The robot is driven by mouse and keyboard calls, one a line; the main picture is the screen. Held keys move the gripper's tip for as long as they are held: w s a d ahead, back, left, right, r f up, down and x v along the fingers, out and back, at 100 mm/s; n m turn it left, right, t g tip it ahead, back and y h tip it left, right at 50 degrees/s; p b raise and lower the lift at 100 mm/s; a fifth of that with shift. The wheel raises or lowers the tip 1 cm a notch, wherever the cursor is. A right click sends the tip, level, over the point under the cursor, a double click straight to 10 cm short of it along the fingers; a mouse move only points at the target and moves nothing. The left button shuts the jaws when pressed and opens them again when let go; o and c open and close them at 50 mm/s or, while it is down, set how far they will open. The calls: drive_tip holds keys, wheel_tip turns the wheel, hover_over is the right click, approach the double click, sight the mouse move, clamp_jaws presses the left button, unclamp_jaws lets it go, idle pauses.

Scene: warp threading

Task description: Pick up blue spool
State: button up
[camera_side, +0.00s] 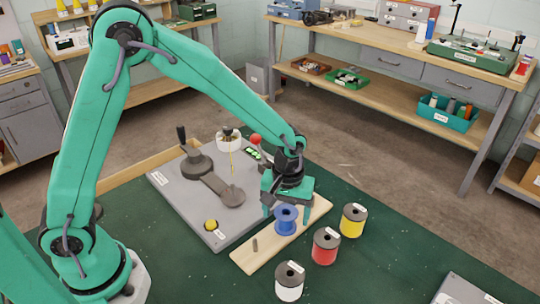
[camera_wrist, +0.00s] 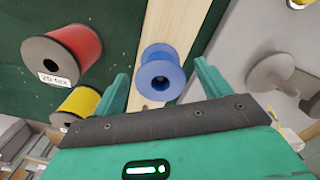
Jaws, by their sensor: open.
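The blue spool (camera_side: 286,219) stands upright on a pale wooden board (camera_side: 251,258) on the dark green table. In the side view my gripper (camera_side: 288,208) is over the board, with its fingers reaching down around or just behind the spool. In the wrist view my gripper (camera_wrist: 160,85) is open, its two green fingers apart. The blue spool (camera_wrist: 160,72) shows centred just ahead of the gap between them, with its hole facing the camera. I cannot tell whether either finger touches the spool.
A yellow spool (camera_side: 353,220), a red spool (camera_side: 326,246) and a white spool (camera_side: 290,281) stand on the green table to the right and front. A grey plate (camera_side: 172,190) with a dark lever mechanism lies to the left. A grey box (camera_side: 470,291) sits at lower right.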

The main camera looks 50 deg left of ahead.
drive_tip(key=shift+f, duration=1.25)
drive_tip(key=c, duration=1.1)
drive_tip(key=shift+r, duration=0.1)
drive_tip(key=shift+r, duration=0.9)
wheel_tip(320, 180, up, 2)
drive_tip(key=shift+s+d+r, duration=0.1)
drive_tip(key=shift+r, duration=0.15)
drive_tip(key=s+d+r, duration=0.2)
drive_tip(key=s, duration=0.1)
drive_tip(key=s+d+r, duration=0.2)
drive_tip(key=s+d, duration=0.1)
drive_tip(key=s+d+r, duration=0.2)
drive_tip(key=shift+s+d+r, duration=0.2)
drive_tip(key=shift+s+r, duration=0.05)
drive_tip(key=shift+s, duration=0.15)
